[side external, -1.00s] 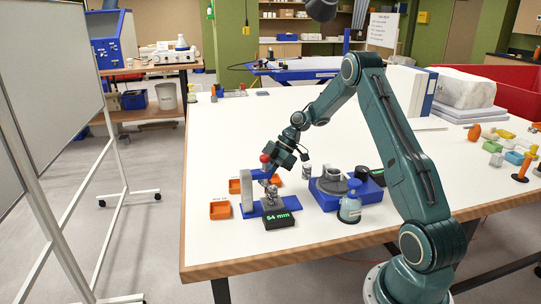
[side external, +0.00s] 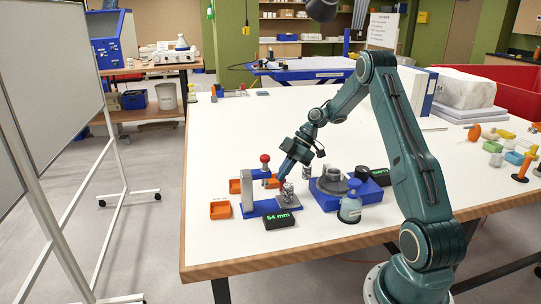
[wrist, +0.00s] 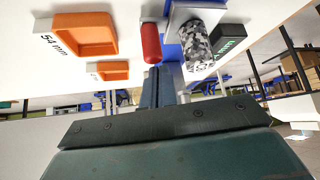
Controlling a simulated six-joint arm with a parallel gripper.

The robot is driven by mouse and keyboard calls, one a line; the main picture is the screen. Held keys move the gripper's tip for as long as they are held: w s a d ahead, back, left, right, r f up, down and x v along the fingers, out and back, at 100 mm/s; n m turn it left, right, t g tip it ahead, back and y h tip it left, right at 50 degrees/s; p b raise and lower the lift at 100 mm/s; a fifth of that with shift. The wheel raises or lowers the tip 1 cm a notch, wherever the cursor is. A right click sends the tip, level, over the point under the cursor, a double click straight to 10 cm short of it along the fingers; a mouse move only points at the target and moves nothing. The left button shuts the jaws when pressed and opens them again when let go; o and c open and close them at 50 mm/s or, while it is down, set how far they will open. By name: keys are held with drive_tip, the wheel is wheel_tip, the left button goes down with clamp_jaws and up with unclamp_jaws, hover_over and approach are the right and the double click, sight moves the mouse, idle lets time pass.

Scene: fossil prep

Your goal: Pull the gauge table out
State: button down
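The gauge (side external: 262,207) has a blue base with a grey upright and a red-knobbed post (side external: 265,160). Its grey table (side external: 291,204) stands at the right end of the base and carries a speckled grey cylinder (side external: 287,192), which also shows in the wrist view (wrist: 203,46). A red handle (wrist: 151,43) shows at my fingertips. My gripper (side external: 284,180) reaches down beside the cylinder, and its fingers (wrist: 157,80) look close together on the handle's near end. The exact contact is partly hidden.
A blue device with a grey round top (side external: 330,185) and a bottle (side external: 350,207) stand at the right. The table's front left is clear.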

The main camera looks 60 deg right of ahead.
drive_tip(key=v, duration=0.9)
drive_tip(key=shift+r, duration=0.15)
drive_tip(key=s+a+r+m+h, duration=0.1)
drive_tip(key=a+r+m+h, duration=0.15)
drive_tip(key=a+r, duration=0.55)
drive_tip(key=s+a+r+m+h, duration=0.1)
drive_tip(key=a+r+m+h, duration=0.3)
drive_tip(key=a, duration=0.8)
drive_tip(key=s+a+m+t, duration=0.1)
drive_tip(key=s+a+m, duration=0.2)
drive_tip(key=s, duration=0.6)
drive_tip(key=s+a+m+t, duration=0.1)
drive_tip(key=s+a+m, duration=0.2)
drive_tip(key=s+a, duration=0.3)
drive_tip(key=s, duration=0.4)
